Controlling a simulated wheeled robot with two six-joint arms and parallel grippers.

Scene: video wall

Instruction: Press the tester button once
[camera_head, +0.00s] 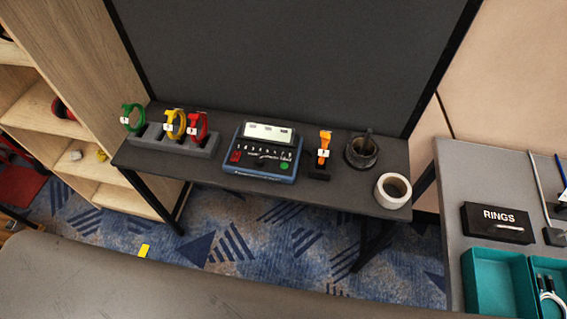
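The tester (263,152) stands on the dark table in front of the black panel. It is a blue-grey box with a pale display at the top and a row of small marks or keys below. A green round button (284,166) shows at its lower right, and a red patch (236,156) at its lower left. The display text is too small to read. Neither of my grippers shows in this view, and nothing touches the tester.
On the dark table (220,178), a grey rack (170,142) holds green, yellow and red rings left of the tester. An orange tool (324,148), dark pot (361,151) and white tape roll (393,190) stand right. A RINGS box (497,223) and teal trays (499,286) sit on the right-hand table.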

